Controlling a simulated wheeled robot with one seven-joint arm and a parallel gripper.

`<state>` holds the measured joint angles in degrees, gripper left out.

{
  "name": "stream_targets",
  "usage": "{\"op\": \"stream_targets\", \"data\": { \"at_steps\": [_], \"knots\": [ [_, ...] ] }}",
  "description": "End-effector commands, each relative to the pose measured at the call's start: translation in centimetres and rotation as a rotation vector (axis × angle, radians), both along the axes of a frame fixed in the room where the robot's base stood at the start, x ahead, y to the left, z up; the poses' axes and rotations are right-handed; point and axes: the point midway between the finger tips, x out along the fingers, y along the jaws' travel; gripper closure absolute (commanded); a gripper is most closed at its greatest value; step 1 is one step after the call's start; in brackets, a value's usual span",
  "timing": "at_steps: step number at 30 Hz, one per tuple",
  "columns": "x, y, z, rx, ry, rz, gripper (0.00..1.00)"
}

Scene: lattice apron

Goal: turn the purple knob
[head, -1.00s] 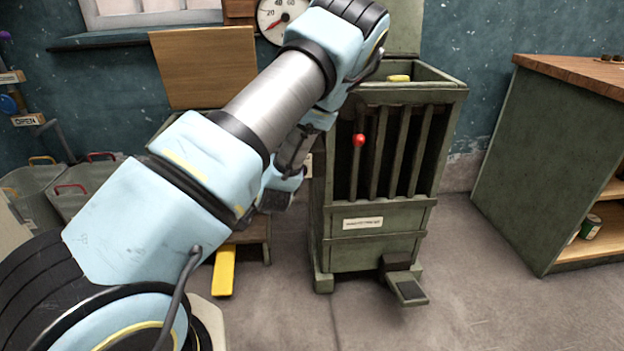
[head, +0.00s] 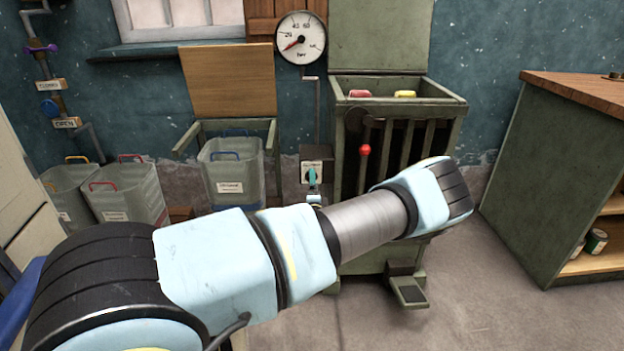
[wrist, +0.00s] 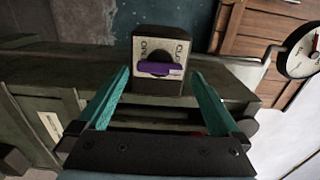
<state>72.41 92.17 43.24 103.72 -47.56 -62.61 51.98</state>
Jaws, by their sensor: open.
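The purple knob (wrist: 158,69) is a bar on a dark round base, on a pale lettered plate of a small dark box (wrist: 157,90). In the wrist view the bar lies sideways. My gripper (wrist: 161,74) faces it with teal fingers open, one to each side of the knob, and nothing is held. I cannot tell how much gap is left in depth. In the head view the box (head: 312,154) is on the wall left of the green cabinet. My gripper (head: 313,179) is in front of it, and the knob is hidden there.
The green slatted cabinet (head: 404,180) with a red ball handle (head: 365,149) stands right of the box, partly behind my arm. A gauge (head: 301,38) hangs above. A bin (head: 233,180) stands left. A purple valve handle (head: 42,48) is on the far-left pipe.

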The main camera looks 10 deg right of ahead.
Motion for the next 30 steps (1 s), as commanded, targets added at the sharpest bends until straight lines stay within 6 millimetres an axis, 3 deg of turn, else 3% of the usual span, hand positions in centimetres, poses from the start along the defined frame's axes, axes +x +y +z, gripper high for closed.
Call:
{"op": "stream_targets", "data": {
  "at_steps": [3, 9, 20, 30],
  "knots": [
    [2.0, -0.3, 0.1, -0.002, -0.001, 0.001, 0.0],
    [4.1, -0.7, 0.0, -0.001, 0.001, 0.001, 0.0],
    [4.5, -0.8, 0.0, -0.001, 0.002, 0.001, 0.0],
    [4.5, -0.8, 0.0, -0.001, 0.002, 0.001, 0.38]
  ]
}}
